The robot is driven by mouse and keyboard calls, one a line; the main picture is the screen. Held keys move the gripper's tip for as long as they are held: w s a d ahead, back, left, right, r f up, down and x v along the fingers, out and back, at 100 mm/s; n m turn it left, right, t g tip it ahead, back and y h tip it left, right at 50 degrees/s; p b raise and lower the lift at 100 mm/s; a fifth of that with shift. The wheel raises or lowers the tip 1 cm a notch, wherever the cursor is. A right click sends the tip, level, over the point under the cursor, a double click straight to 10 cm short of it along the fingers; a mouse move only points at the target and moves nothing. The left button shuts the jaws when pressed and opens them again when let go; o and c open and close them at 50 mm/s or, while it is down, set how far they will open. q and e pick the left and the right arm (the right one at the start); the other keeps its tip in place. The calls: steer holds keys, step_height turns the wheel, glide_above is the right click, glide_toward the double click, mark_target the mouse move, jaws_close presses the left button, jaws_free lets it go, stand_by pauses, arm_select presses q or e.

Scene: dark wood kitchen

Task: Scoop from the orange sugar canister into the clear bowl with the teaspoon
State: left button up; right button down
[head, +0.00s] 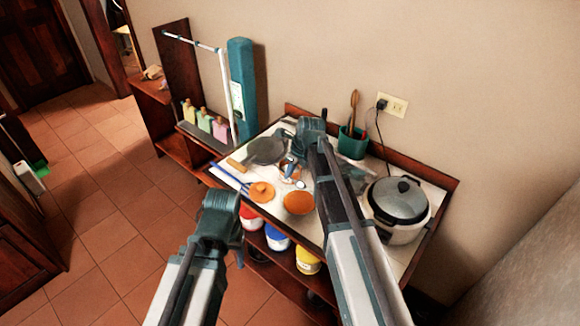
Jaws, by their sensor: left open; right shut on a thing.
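My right gripper (290,168) is low over the counter, its arm reaching in from the front. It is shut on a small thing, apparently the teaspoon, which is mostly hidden. A round orange thing (298,203) and an orange lid with a knob (262,191) stand in front. I cannot make out the clear bowl for certain. My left gripper (236,255) is open in front of the counter, away from these things; its fingers are mostly hidden.
A rice cooker (399,202) stands at the right of the counter (398,250). A dark pan (265,151) lies at the left, with blue sticks (229,177) in front. A green utensil holder (352,143) is at the back. Several tubs (308,261) stand on the shelf below.

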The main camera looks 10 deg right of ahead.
mark_target(299, 183)
steer(key=shift+d+r, duration=0.1)
steer(key=shift+r, duration=0.05)
steer(key=shift+s+d+f+t+b, duration=0.1)
steer(key=shift+s+f+t+b, duration=0.3)
steer(key=shift+b, duration=0.5)
steer(key=shift+s+d+f+t+y+b, duration=0.2)
steer(key=shift+f+t+y+b, duration=0.45)
steer(key=shift+b, duration=0.6)
steer(key=t+y+b, duration=0.1)
steer(key=b, duration=0.1)
steer(key=s+d+t+y+b, duration=0.1)
steer(key=b, duration=0.1)
steer(key=shift+t, duration=0.25)
steer(key=shift+s+d+r+t+y+b, duration=0.25)
steer(key=shift+t+y+b, duration=0.55)
steer(key=shift+b, duration=0.45)
steer(key=shift+s+d+r+b, duration=0.1)
steer(key=shift+r+b, duration=0.1)
steer(key=shift+b, duration=0.15)
steer(key=shift+r, duration=0.1)
